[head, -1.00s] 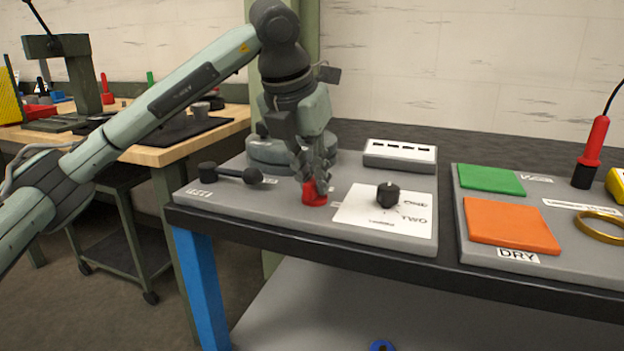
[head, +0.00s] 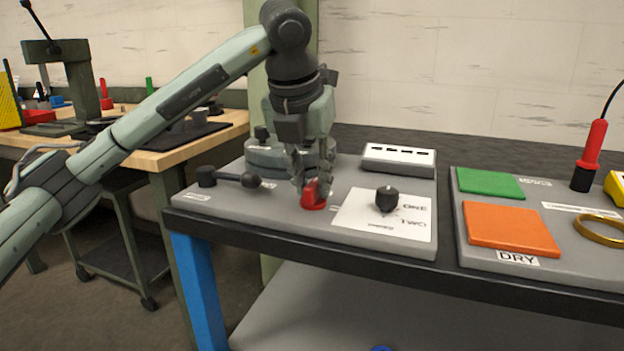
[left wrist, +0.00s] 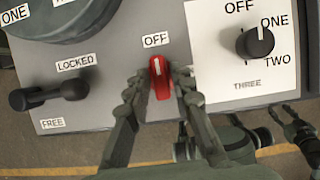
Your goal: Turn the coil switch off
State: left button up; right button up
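A red knob (head: 314,196) sits on the grey panel (head: 265,215). In the left wrist view the red knob (left wrist: 160,80) stands below an OFF label, its white mark pointing up towards it. My left gripper (head: 312,182) is down over it, pointing downwards. In the left wrist view my left gripper's fingers (left wrist: 159,84) are apart on either side of the knob, with a narrow gap at the left finger. A black knob (left wrist: 256,42) is on a white plate with OFF, ONE, TWO and THREE; its mark points towards ONE. What looks like my right gripper (left wrist: 289,122) shows small at lower right.
A black lever (head: 230,176) lies left of the red knob, by LOCKED and FREE labels. A grey round housing (head: 268,154) and a slotted box (head: 399,158) stand behind. Green (head: 489,183) and orange (head: 512,226) pads lie on the right panel.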

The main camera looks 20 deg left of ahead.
pick_arm(q)
jog(key=shift+o, duration=0.8)
jog(key=v, duration=1.2)
